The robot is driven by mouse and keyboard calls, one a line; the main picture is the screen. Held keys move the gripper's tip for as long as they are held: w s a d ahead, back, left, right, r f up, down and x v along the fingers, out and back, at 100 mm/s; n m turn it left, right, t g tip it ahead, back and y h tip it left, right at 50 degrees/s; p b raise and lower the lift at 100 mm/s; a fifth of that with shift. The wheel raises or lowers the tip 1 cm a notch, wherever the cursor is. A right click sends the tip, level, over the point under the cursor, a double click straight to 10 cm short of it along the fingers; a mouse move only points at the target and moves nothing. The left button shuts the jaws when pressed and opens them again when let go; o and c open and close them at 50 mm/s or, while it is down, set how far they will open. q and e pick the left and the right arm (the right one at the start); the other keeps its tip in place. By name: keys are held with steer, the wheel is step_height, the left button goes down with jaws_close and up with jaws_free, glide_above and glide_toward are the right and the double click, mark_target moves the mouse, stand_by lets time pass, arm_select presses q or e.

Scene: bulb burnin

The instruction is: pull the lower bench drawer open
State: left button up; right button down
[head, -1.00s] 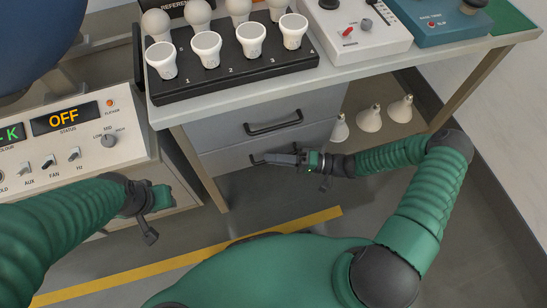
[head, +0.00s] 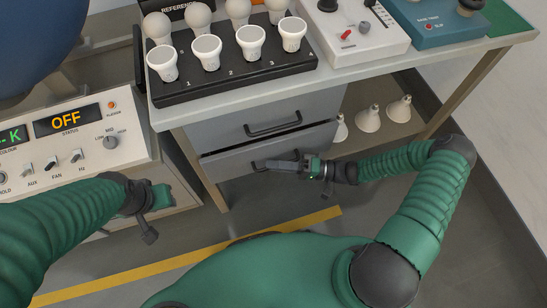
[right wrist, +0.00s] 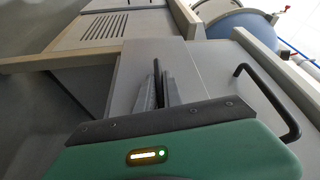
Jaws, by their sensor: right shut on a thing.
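The lower bench drawer (head: 229,167) is a grey front under the worktop, standing slightly out from the bench with a dark gap along its top edge. Its dark bar handle (head: 257,166) is partly hidden by my right gripper (head: 274,165). The right gripper is shut on that handle. In the right wrist view, the fingers (right wrist: 159,92) close around the dark handle (right wrist: 157,67), seen nearly end-on. My left gripper (head: 150,236) hangs at the left, away from the drawers; its jaws are too small to judge.
The upper drawer (head: 222,130) is shut, with its own dark handle (head: 273,124). A black bulb rack (head: 240,81) stands on the worktop above. White bulbs (head: 368,119) stand right of the drawers. A control panel (head: 70,140) is at the left. Floor in front is clear.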

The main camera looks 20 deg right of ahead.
steer(key=s+p, duration=0.7)
steer(key=s, duration=1.9)
steer(key=shift+s+d+f, duration=0.25)
steer(key=shift+s+d, duration=0.05)
steer(key=shift+d, duration=0.15)
steer(key=c, duration=1.5)
jaws_free()
steer(key=shift+c, duration=0.2)
steer(key=shift+o, duration=0.3)
steer(key=shift+w+r, duration=0.1)
steer(key=shift+d, duration=0.1)
steer(key=v, duration=1.6)
steer(key=shift+d, duration=0.35)
